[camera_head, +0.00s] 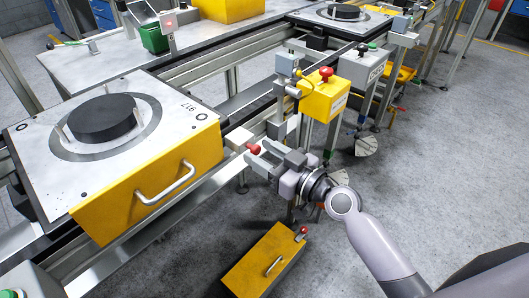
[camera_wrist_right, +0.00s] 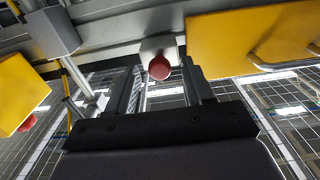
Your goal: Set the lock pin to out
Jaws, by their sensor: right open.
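The lock pin shows as a red round knob (camera_head: 254,149) on a small pale block (camera_head: 238,139) at the conveyor's side, just right of the yellow pallet front. In the right wrist view the red knob (camera_wrist_right: 160,67) sits ahead, between the lines of the two fingers. My right gripper (camera_head: 262,157) is open, with its fingertips close to the knob on either side. I cannot tell whether they touch it. The pin's shaft is hidden behind the knob. My left gripper is not in view.
The pallet (camera_head: 165,120) carries a dark disc (camera_head: 103,118) and has a yellow front with a metal handle (camera_head: 166,184). A yellow box with a red button (camera_head: 323,98) stands right of the gripper. A yellow box (camera_head: 262,262) is below. Open floor lies right.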

